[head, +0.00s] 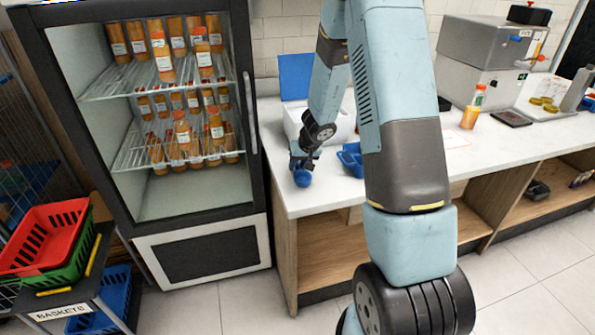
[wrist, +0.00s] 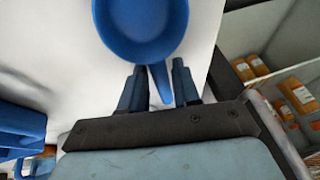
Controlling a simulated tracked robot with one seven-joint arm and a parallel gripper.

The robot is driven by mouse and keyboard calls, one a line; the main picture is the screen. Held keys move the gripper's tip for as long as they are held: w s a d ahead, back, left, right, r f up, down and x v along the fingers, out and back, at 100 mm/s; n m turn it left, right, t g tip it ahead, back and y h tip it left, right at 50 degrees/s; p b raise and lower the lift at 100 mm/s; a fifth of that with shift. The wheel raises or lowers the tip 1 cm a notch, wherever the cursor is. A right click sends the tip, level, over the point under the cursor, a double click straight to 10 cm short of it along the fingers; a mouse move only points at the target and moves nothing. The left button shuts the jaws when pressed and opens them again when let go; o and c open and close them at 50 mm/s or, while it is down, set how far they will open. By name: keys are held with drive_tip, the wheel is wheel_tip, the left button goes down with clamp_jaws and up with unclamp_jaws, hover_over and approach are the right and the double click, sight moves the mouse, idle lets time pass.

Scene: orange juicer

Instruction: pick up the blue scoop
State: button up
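The blue scoop (head: 302,178) is over the front left part of the white counter, right below my gripper (head: 304,163). In the wrist view the round bowl of the scoop (wrist: 140,20) fills the top middle, and its short handle points back between the two fingers of my gripper (wrist: 159,85). One finger is close on each side of the handle. I cannot tell whether they press on it, or whether the scoop rests on the counter or is just above it.
A blue tray (head: 351,158) stands right of the scoop on the counter (head: 310,200). A white box with a blue lid (head: 295,75) is behind. A fridge with juice bottles (head: 190,120) stands to the left. A grey juicer machine (head: 490,60) is at the back right.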

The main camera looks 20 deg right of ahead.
drive_tip(key=shift+f, duration=0.1)
drive_tip(key=shift+c, duration=0.4)
clamp_jaws()
